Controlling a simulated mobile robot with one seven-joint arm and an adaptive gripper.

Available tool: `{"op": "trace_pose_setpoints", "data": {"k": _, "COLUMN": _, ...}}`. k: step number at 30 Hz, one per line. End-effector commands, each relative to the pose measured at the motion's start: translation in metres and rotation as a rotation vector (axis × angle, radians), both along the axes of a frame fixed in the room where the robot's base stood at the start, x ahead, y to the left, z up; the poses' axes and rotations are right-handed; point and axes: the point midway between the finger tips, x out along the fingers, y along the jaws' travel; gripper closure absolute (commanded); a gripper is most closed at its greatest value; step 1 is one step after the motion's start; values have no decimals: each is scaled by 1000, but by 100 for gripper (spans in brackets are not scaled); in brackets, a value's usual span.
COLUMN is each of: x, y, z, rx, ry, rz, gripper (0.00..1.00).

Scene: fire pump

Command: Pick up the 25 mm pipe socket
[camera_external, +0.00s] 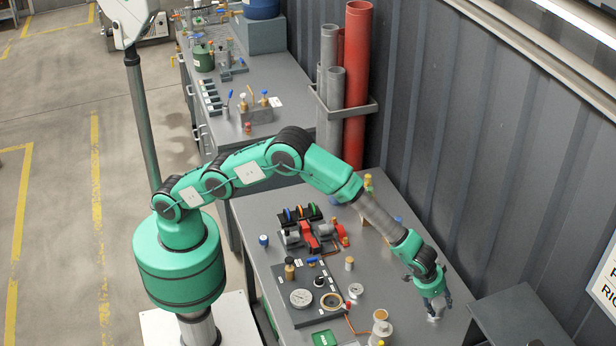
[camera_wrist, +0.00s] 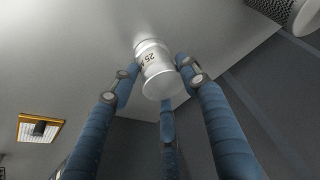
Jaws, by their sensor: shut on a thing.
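The 25 mm pipe socket (camera_wrist: 156,68) is a short white cylinder with dark "25" lettering, in the upper middle of the wrist view. My gripper (camera_wrist: 160,80) has blue fingers around it, shut on its sides. In the external view, my gripper (camera_external: 435,306) points down over the right part of the near grey bench (camera_external: 398,287). A small pale bit of the socket (camera_external: 433,319) shows beneath the fingers there. I cannot tell whether the socket touches the bench top.
A cream fitting (camera_external: 381,327) stands left of my gripper, near a gauge panel (camera_external: 318,292). Red and grey valve parts (camera_external: 312,236) lie farther back. A dark grey box surface (camera_external: 520,318) is to the right. The corrugated wall (camera_external: 480,150) runs behind the bench.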

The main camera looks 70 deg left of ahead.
Motion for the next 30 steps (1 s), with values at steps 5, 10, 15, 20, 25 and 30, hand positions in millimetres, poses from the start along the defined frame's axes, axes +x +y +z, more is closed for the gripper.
{"op": "trace_pose_setpoints", "data": {"k": 5, "x": 1, "y": -1, "z": 7, "rx": -2, "ry": -2, "rz": 1, "gripper": 87}}
{"op": "trace_pose_setpoints", "data": {"k": 10, "x": 0, "y": 0, "z": 21, "rx": 0, "ry": -1, "rz": 1, "gripper": 87}}
{"op": "trace_pose_setpoints", "data": {"k": 15, "x": -4, "y": 3, "z": 37, "rx": 0, "ry": 0, "rz": 0, "gripper": 87}}
{"op": "trace_pose_setpoints", "data": {"k": 20, "x": -19, "y": 14, "z": 39, "rx": 0, "ry": -2, "rz": 0, "gripper": 87}}
{"op": "trace_pose_setpoints", "data": {"k": 25, "x": -40, "y": 29, "z": 42, "rx": -1, "ry": -1, "rz": 0, "gripper": 87}}
{"op": "trace_pose_setpoints", "data": {"k": 30, "x": -62, "y": 45, "z": 43, "rx": 0, "ry": -1, "rz": 0, "gripper": 87}}
